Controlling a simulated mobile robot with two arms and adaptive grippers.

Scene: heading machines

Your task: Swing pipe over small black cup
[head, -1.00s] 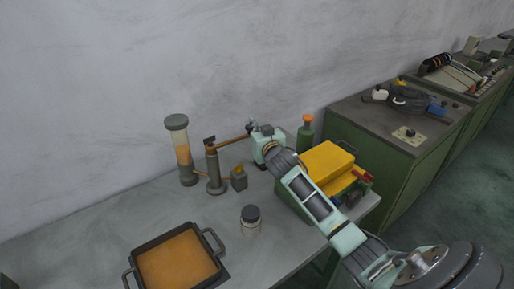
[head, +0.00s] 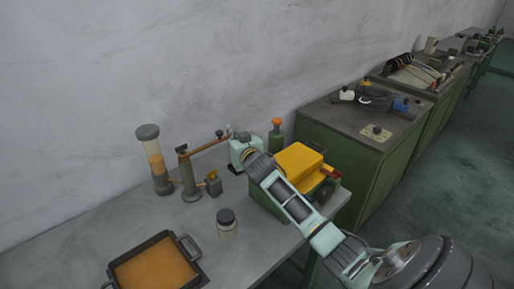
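A brown pipe (head: 208,145) reaches out to the right from the top of a grey upright post (head: 188,176) on the table. A small dark cup-like piece (head: 214,187) with a yellow part stands beside the post's foot, below the pipe. A jar with a black lid (head: 226,217) stands nearer; I cannot tell which of these is the small black cup. My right gripper (head: 232,134) is at the pipe's far right end, at or touching it. Its fingers are too small and hidden to tell whether they grip. My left gripper is out of view.
A clear cylinder with orange contents (head: 154,155) stands left of the post. A black pan (head: 190,270) holds orange material in front. A yellow toolbox (head: 300,158) and a green bottle (head: 276,140) stand beside my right arm. Bare tabletop (head: 110,215) lies at left.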

